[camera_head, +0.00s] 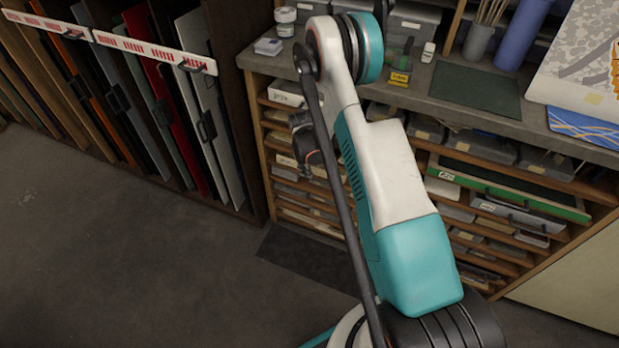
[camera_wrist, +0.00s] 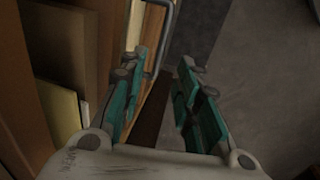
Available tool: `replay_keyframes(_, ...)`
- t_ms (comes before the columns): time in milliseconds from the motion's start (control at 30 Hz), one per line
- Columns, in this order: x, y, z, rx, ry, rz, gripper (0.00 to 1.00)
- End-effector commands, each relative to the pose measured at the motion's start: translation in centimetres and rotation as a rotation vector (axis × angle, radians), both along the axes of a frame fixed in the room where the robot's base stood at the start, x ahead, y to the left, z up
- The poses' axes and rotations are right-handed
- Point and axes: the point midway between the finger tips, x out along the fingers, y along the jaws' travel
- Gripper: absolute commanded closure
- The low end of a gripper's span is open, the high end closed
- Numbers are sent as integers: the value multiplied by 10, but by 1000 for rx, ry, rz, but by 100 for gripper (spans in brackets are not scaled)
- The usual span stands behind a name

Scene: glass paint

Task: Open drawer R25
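A wooden cabinet (camera_head: 276,183) with many shallow drawers and shelves stands under the worktop in the head view. Its small white labels are too small to read, so I cannot tell which drawer is R25. My gripper (camera_wrist: 158,64) is open, with two teal fingers apart and nothing held between them. A grey metal bar handle (camera_wrist: 172,22) shows at the top of the wrist view, close to the left fingertip; I cannot tell whether they touch. In the head view my arm hides the middle of the cabinet, and the dark gripper end is at its left part.
A green-edged drawer (camera_head: 508,187) sticks out at right. The worktop (camera_head: 455,108) holds jars, boxes, a dark green mat (camera_head: 476,88) and a blue roll (camera_head: 524,32). A rack of upright panels (camera_head: 120,95) stands at left.

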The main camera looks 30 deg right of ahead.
Motion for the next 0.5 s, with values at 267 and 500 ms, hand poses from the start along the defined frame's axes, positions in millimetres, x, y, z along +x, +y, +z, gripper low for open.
replay_keyframes(267,6,-7,-46,0,0,0,70)
replay_keyframes(500,7,-9,-59,0,0,1,70)
